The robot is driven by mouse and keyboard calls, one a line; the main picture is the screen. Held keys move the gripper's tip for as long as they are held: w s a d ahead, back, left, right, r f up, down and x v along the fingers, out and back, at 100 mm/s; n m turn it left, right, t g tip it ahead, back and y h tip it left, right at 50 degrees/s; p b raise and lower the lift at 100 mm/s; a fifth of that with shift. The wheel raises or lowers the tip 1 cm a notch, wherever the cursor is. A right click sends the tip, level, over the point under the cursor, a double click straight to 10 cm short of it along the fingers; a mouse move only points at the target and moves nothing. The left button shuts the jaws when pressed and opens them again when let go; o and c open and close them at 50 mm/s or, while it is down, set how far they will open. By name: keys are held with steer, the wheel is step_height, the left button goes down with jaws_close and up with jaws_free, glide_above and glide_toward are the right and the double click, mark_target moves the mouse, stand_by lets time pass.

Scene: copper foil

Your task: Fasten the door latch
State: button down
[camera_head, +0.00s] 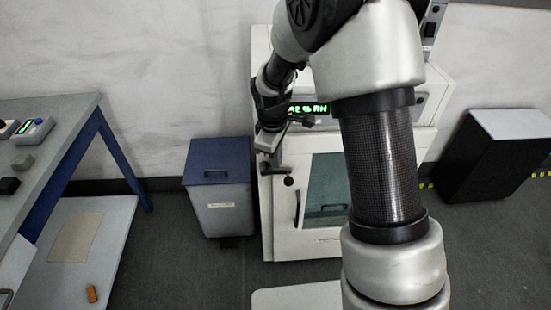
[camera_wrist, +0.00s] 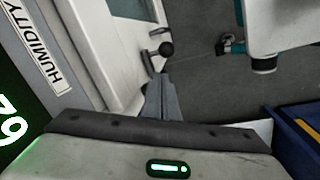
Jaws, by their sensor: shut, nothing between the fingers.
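A white humidity cabinet (camera_head: 261,70) stands against the wall, with a windowed door (camera_head: 300,240) on its front. The door looks about flush with the cabinet. The latch, with a round black knob (camera_head: 289,181), sits at the door's upper left; the knob also shows in the wrist view (camera_wrist: 166,48). My gripper (camera_head: 268,143) is at the cabinet's left front, just above the latch. In the wrist view its fingers (camera_wrist: 161,88) are together and empty, with their tips close below the knob. I cannot tell whether they touch it. My arm covers part of the cabinet front.
A blue-lidded bin (camera_head: 218,205) stands close to the cabinet's left side. A dark box (camera_head: 490,160) stands at the right. A workbench (camera_head: 60,130) with small devices is at the left. Open floor lies between the bench and the bin.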

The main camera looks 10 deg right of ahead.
steer(key=shift+r, duration=0.1)
step_height(320, 180, up, 17)
steer(key=s+a+p, duration=0.1)
steer(key=s+p, duration=0.1)
steer(key=shift+s, duration=0.35)
stand_by(0.4)
